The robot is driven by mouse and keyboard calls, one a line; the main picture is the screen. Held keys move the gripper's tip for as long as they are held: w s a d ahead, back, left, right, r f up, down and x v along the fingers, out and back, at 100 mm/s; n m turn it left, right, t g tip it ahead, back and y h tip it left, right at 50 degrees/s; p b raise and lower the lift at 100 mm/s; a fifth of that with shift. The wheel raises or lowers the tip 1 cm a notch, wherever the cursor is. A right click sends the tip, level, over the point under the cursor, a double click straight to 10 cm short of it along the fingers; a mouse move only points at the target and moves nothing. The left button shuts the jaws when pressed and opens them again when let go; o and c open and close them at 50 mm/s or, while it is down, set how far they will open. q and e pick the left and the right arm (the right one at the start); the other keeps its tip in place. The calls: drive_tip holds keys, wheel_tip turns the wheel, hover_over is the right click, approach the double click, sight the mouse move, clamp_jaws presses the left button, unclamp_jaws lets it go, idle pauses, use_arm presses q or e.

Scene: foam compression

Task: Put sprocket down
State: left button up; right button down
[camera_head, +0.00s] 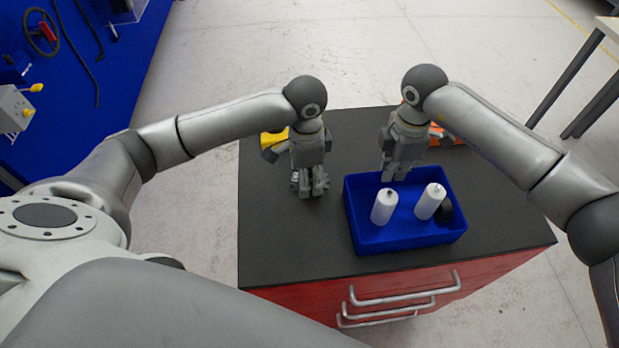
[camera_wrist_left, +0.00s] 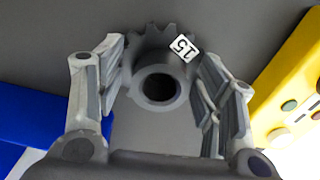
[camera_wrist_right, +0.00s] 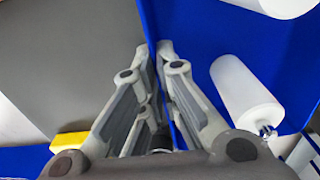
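The sprocket (camera_wrist_left: 160,50) is a grey toothed wheel with a round hub and a white tag reading 15. It shows between the fingers of my left gripper (camera_wrist_left: 160,75) in the left wrist view, with a finger against each side. In the head view my left gripper (camera_head: 310,194) points down close to the dark tabletop (camera_head: 285,235), left of the blue tray; the sprocket is mostly hidden there. Whether the sprocket touches the tabletop I cannot tell. My right gripper (camera_head: 393,177) is over the tray's back edge, its fingertips together and empty in the right wrist view (camera_wrist_right: 154,48).
A yellow object (camera_head: 272,138) lies behind my left gripper and an orange one (camera_head: 440,135) behind my right. The tabletop's front left is clear.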

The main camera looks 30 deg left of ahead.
use_arm(q)
drive_tip(key=c, duration=1.2)
clamp_jaws()
drive_tip(key=shift+r, duration=0.15)
